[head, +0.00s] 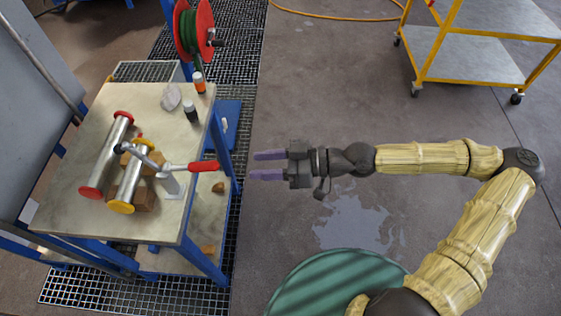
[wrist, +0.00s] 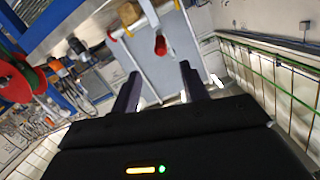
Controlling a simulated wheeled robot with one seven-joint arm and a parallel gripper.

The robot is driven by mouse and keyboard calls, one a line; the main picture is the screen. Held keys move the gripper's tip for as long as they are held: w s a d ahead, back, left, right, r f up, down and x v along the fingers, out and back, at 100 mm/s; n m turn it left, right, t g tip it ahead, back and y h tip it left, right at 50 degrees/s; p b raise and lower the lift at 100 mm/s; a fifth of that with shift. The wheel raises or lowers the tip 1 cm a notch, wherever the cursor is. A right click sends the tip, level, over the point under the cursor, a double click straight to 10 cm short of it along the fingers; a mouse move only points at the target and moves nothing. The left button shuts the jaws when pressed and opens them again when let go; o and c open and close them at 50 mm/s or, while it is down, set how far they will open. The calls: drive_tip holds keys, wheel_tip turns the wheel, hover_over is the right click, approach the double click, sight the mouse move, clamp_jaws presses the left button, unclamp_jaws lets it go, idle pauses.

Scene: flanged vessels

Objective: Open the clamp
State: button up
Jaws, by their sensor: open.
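The clamp is a metal toggle clamp with a red handle (head: 203,167) on the workbench. Its bar runs over the yellow-flanged vessel (head: 131,180), and the handle points right, roughly level, toward the bench edge. Whether the clamp presses on the vessel I cannot tell. The red handle also shows in the wrist view (wrist: 160,45), beyond my fingers and slightly above their tips. My gripper (head: 252,165) is open and empty, right of the bench and apart from the handle. Its two purple fingers point left toward the handle; they also show in the wrist view (wrist: 160,77).
A red-flanged vessel (head: 106,155) lies left of the clamp on the workbench (head: 83,217). A grey stone (head: 169,97), an orange bottle (head: 199,84) and a dark bottle (head: 191,111) stand at the back. A hose reel (head: 192,30) is behind.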

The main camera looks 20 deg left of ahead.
drive_tip(key=v, duration=0.3)
drive_tip(key=shift+d, duration=0.2)
idle(0.4)
drive_tip(key=s+d+f+m+g+h+p, duration=0.1)
drive_tip(key=s+d+f+m+h+p, duration=0.3)
drive_tip(key=f+h, duration=0.4)
drive_tip(key=d+f+m+t+h, duration=0.1)
drive_tip(key=d+f+m+h, duration=0.2)
drive_tip(key=d, duration=0.6)
drive_tip(key=w+d+r+m+t+h+p, duration=0.2)
drive_tip(key=d+r+m, duration=0.3)
drive_tip(key=r, duration=0.5)
drive_tip(key=w+d+r+m+t+h+p, duration=0.2)
drive_tip(key=w+d+r+m+t+p, duration=0.1)
drive_tip(key=d+r, duration=0.5)
wheel_tip(320, 180, up, 3)
drive_tip(key=w+m+t, duration=0.1)
drive_tip(key=w+m, duration=0.1)
drive_tip(key=m, duration=0.1)
drive_tip(key=shift+w+d+f+t+h, duration=0.2)
drive_tip(key=shift+d+t+h, duration=0.1)
drive_tip(key=shift+d+t, duration=0.1)
